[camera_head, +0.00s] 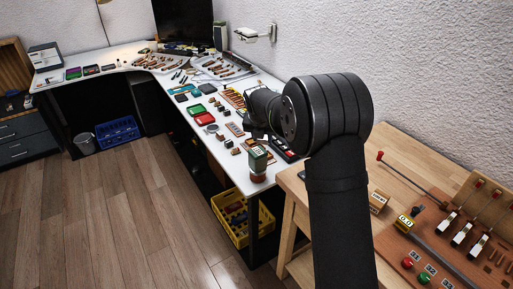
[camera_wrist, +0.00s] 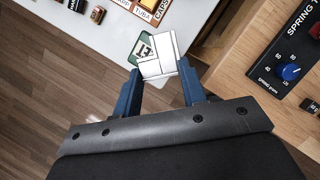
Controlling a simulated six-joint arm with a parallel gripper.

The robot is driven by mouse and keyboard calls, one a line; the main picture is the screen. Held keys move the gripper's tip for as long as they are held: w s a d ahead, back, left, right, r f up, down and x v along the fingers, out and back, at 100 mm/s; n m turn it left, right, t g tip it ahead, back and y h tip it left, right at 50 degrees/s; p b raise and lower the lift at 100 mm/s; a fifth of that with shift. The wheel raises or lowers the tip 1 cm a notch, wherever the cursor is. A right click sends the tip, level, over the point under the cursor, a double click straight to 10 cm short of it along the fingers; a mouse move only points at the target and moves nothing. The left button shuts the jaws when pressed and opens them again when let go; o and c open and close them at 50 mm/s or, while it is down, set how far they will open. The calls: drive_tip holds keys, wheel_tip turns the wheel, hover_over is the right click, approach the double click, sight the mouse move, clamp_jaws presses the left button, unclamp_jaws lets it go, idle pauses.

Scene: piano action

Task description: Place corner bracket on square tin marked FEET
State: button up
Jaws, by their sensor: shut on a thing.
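A silver, angular metal piece, the corner bracket (camera_wrist: 168,58), sits between the blue fingers of my gripper (camera_wrist: 159,68) in the wrist view. My gripper is shut on it. Just beyond it, partly covered by the bracket, is a green-edged item with a white label and dark lettering (camera_wrist: 142,46). I cannot read the whole word, so I cannot tell if it is the tin marked FEET. In the head view, a green item with a pale label (camera_head: 258,158) stands near the white table's front end, below my gripper. The bracket is not clear there.
A reddish round object (camera_head: 257,177) is below the green item. The white table (camera_head: 222,145) carries many small parts and trays. A wooden bench (camera_head: 372,235) with levers and a blue knob (camera_wrist: 290,72) is to the right. A yellow crate (camera_head: 232,232) is under the table.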

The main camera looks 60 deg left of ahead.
sight(257, 152)
drive_tip(key=shift+s+a+f, duration=0.7)
drive_tip(key=shift+a+f, duration=0.05)
drive_tip(key=shift+a, duration=0.15)
drive_tip(key=shift+f, duration=1.85)
drive_tip(key=shift+f, duration=0.2)
drive_tip(key=o, duration=0.9)
drive_tip(key=shift+o, duration=0.2)
drive_tip(key=shift+r, duration=0.1)
drive_tip(key=v, duration=1.2)
